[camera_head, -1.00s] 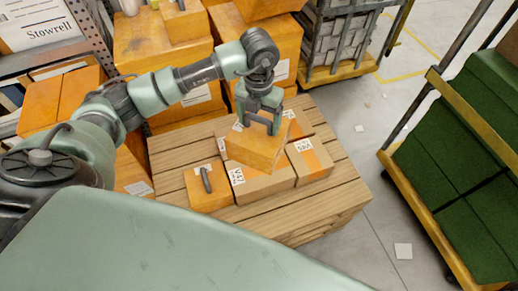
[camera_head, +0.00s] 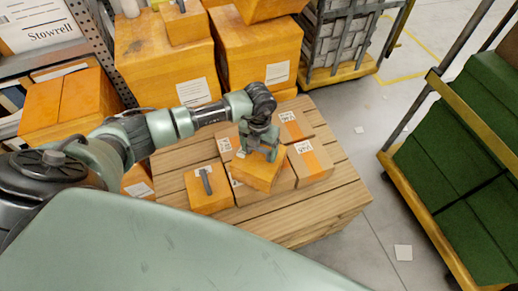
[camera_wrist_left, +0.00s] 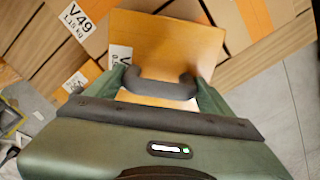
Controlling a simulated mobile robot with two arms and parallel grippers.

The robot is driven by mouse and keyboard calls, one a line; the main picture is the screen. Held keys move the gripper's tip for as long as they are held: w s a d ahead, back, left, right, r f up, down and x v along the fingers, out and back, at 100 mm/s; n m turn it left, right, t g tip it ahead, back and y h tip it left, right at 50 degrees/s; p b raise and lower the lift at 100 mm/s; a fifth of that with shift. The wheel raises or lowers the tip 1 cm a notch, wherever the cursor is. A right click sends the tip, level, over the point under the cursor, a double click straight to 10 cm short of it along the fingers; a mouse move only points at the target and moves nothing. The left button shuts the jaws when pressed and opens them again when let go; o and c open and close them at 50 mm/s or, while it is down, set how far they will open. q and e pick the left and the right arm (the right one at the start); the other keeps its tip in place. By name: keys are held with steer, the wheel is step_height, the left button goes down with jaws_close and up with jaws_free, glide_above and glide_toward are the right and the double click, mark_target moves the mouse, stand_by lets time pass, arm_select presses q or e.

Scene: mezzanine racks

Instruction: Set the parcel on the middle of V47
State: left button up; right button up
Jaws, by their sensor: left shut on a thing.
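The parcel (camera_head: 257,173) is an orange-brown box with a dark handle. My left gripper (camera_head: 262,152) is above it and shut on that handle, which shows in the left wrist view (camera_wrist_left: 160,86). The parcel is over the brown carton V47 (camera_head: 285,183) on the wooden pallet and hides most of its top and much of its label. It is very low over the carton; I cannot tell whether they touch. The parcel sits slightly turned relative to the carton. My right gripper is not in view.
Neighbouring cartons stand close on the right (camera_head: 310,161) and behind (camera_head: 292,126). A small orange box with a handle (camera_head: 208,190) stands to the left. The pallet's front planks (camera_head: 300,222) are bare. A trolley with green boxes (camera_head: 460,165) stands at the right.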

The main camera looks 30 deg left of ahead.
arm_select(q)
steer(key=o, duration=2)
steer(key=shift+r, duration=0.1)
step_height(320, 180, up, 12)
steer(key=shift+s, duration=0.1)
